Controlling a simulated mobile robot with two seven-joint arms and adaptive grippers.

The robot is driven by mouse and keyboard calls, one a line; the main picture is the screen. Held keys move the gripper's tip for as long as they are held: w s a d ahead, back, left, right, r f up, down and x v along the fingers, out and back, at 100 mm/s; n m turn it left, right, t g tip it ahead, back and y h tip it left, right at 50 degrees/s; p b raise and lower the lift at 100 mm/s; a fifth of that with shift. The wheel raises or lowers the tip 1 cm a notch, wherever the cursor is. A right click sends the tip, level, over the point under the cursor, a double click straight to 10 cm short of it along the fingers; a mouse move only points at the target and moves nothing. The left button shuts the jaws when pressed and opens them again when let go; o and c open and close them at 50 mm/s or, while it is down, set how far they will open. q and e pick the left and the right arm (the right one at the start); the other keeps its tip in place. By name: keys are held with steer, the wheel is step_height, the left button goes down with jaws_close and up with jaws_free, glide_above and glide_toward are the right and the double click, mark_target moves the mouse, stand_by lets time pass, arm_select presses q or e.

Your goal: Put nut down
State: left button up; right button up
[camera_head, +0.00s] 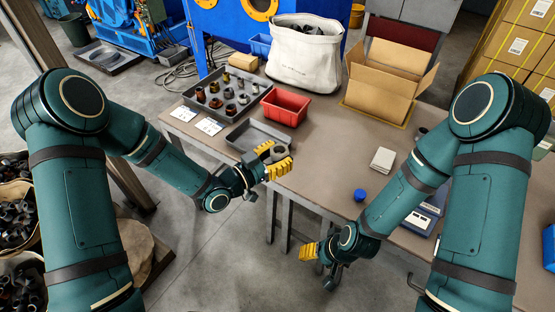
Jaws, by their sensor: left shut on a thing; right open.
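My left gripper (276,158), with yellow finger pads, is shut on a grey nut (280,152). It is at the front edge of the table, close to a shallow grey tray (245,138). The gripper hides part of the nut, and I cannot tell whether the nut touches anything below. My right gripper (308,252) is open and empty, low in front of the table edge, over the floor.
A dark tray (239,113) with several metal fittings stands at the table's back left, beside a red bin (285,106). A white bag (304,58) and an open cardboard box (385,88) stand behind. A blue cap (360,195) lies near the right arm. The table's middle is clear.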

mark_target(276, 145)
arm_select(q)
steer(key=shift+w+d+r+n+t+y, duration=0.25)
steer(key=shift+r+n+t+y, duration=1.1)
steer(key=shift+y, duration=1)
steer(key=shift+w+d+r+n+t+y, duration=0.3)
steer(key=shift+r+n+t+y, duration=0.55)
steer(key=shift+r+n+y, duration=1.05)
steer(key=shift+w+d+r+n+t+y, duration=0.1)
steer(key=shift+w+r+n+t+y, duration=0.25)
steer(key=shift+r+n+t+y, duration=1.75)
step_height(276, 145, down, 2)
steer(key=shift+m+g+y, duration=0.35)
steer(key=shift+m+g, duration=0.1)
steer(key=shift+g, duration=0.55)
